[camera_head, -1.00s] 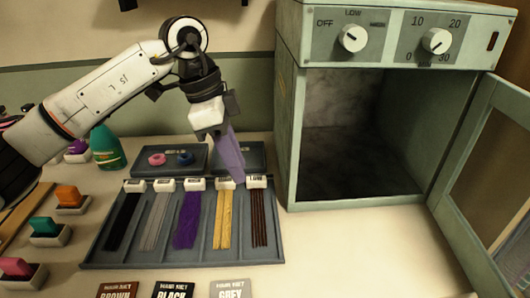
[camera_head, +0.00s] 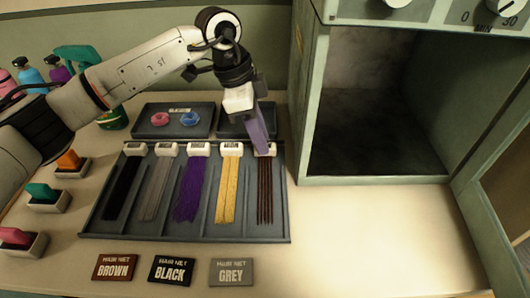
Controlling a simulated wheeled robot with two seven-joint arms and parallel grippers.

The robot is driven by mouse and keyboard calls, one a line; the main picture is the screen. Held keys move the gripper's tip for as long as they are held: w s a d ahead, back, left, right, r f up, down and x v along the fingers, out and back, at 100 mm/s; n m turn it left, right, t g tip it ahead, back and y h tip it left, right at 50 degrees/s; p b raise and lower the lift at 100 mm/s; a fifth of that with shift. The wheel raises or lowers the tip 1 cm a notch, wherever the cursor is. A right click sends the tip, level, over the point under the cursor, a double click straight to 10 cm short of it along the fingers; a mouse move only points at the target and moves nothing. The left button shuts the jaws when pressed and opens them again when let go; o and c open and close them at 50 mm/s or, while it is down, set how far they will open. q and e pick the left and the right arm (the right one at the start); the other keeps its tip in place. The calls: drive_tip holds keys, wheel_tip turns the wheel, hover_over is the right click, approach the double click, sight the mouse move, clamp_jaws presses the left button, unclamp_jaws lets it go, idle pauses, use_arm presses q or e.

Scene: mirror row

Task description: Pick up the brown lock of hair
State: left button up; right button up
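The brown lock of hair (camera_head: 265,195) lies in the rightmost slot of a dark grey tray (camera_head: 190,238), its dark brown strands running toward me from a white clip at the slot's far end. My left gripper (camera_head: 264,152) points down, with its purple-grey fingers at this clip and hiding part of it. I cannot tell whether the fingers touch the clip or how far apart they are. My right gripper is not in view.
Black (camera_head: 122,190), grey (camera_head: 156,189), purple (camera_head: 191,191) and yellow (camera_head: 228,191) locks fill the other slots. An open green oven-like box (camera_head: 312,120) stands close on the right. Brown, black and grey hair net cards (camera_head: 232,272) lie in front. The table at front right is clear.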

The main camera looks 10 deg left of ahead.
use_arm(q)
drive_tip(key=shift+x, duration=0.8)
clamp_jaws()
drive_tip(key=shift+r, duration=0.1)
